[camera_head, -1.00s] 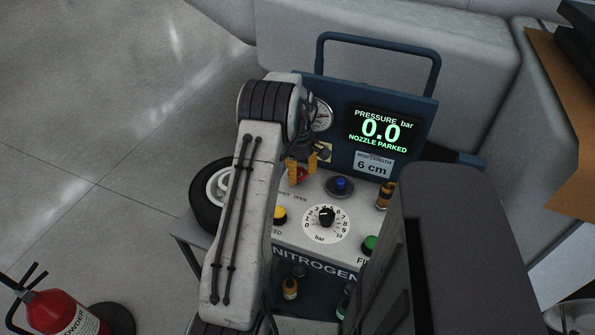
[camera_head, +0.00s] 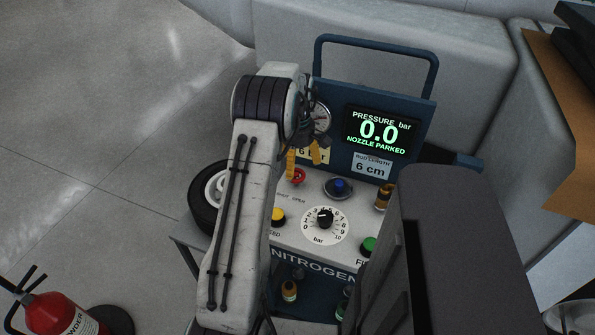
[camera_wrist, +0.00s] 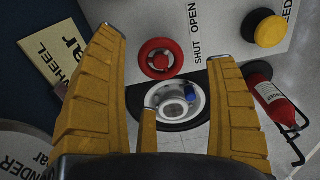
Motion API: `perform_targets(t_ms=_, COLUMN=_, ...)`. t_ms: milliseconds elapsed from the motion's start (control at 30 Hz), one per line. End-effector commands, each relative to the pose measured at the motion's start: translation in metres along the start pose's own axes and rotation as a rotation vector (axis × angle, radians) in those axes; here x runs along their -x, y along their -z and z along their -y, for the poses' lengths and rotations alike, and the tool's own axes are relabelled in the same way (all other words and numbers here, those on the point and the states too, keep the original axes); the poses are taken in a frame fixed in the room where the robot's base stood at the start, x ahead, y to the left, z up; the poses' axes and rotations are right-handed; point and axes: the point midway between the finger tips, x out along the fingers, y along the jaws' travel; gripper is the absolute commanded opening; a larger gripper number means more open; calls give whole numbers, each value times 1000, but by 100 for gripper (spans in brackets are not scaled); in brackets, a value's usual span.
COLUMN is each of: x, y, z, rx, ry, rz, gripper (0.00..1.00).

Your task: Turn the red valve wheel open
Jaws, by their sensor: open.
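The red valve wheel (camera_head: 297,176) sits on the light top panel of the nitrogen cart, partly hidden behind my arm in the head view. In the wrist view the red valve wheel (camera_wrist: 160,58) lies ahead of and between the yellow fingers, with "SHUT" and "OPEN" printed beside it. My gripper (camera_head: 303,155) is above the wheel, apart from it as far as I can tell. My gripper (camera_wrist: 165,50) shows in the wrist view with its fingers spread and nothing between them.
The cart's display (camera_head: 380,132) reads 0.0 bar, nozzle parked. A blue knob (camera_head: 339,187), a yellow button (camera_head: 278,215), a bar dial (camera_head: 325,220) and a green button (camera_head: 369,245) surround the wheel. A fire extinguisher (camera_head: 55,312) stands on the floor at left.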

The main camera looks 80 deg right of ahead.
Motion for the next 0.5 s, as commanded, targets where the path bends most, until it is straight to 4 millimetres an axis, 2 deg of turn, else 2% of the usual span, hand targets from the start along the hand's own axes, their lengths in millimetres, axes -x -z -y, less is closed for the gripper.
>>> perform_targets(t_ms=33, x=10, y=0, z=-1, rx=0, ry=-4, rz=-1, gripper=80)
perform_targets(t_ms=200, x=38, y=-1, z=-1, rx=-1, ry=-3, rz=0, gripper=80)
perform_targets(t_ms=500, x=68, y=-1, z=0, rx=-2, ry=1, rz=0, gripper=80)
